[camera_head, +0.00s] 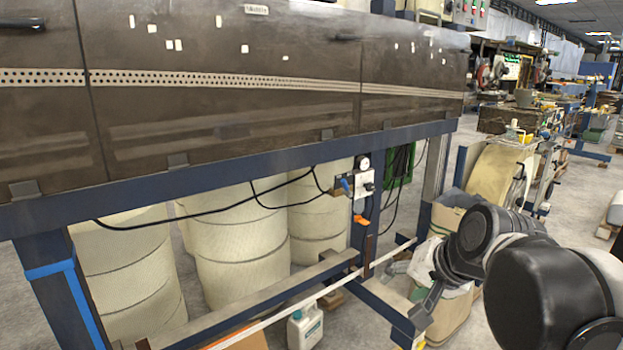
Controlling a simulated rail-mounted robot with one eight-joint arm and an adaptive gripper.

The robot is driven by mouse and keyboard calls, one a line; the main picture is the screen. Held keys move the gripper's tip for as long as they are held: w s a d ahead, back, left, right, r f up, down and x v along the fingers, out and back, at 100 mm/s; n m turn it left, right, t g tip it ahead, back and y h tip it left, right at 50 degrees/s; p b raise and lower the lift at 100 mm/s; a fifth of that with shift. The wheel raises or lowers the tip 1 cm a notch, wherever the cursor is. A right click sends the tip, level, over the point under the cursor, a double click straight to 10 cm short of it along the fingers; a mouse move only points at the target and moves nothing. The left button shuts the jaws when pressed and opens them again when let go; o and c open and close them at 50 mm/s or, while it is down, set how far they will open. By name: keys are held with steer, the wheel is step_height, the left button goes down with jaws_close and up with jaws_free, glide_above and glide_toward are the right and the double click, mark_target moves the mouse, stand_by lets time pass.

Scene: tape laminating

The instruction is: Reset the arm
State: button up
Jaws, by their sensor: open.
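My arm reaches in from the lower right of the head view, with its large black joint close to the camera. My gripper (428,302) is at the arm's far end, right of centre and low in the picture. It points down and to the left, in front of the cardboard box and bag area. Its fingers are small and dark here and partly blend with the blue frame behind. It is open, and I see nothing held between the fingers. My arm's joints hide part of the floor at right.
A long dark machine (230,90) on a blue frame (250,160) fills the left and centre. Cream rolls (240,250) stand beneath it. A white jug (305,326) is low at centre. A cardboard box (447,217) sits behind my arm. Benches and equipment line the right background.

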steer(key=s+d+f+n+h, duration=0.1)
steer(key=s+d+f+n, duration=0.15)
steer(key=s, duration=0.35)
steer(key=s+d+f+n+h, duration=0.1)
steer(key=s+f+n+h, duration=0.15)
steer(key=s, duration=0.35)
step_height(320, 180, up, 14)
steer(key=p, duration=1.3)
steer(key=shift+s+a+y+p, duration=0.15)
steer(key=shift+s+y+p, duration=0.05)
steer(key=shift+y+p, duration=0.25)
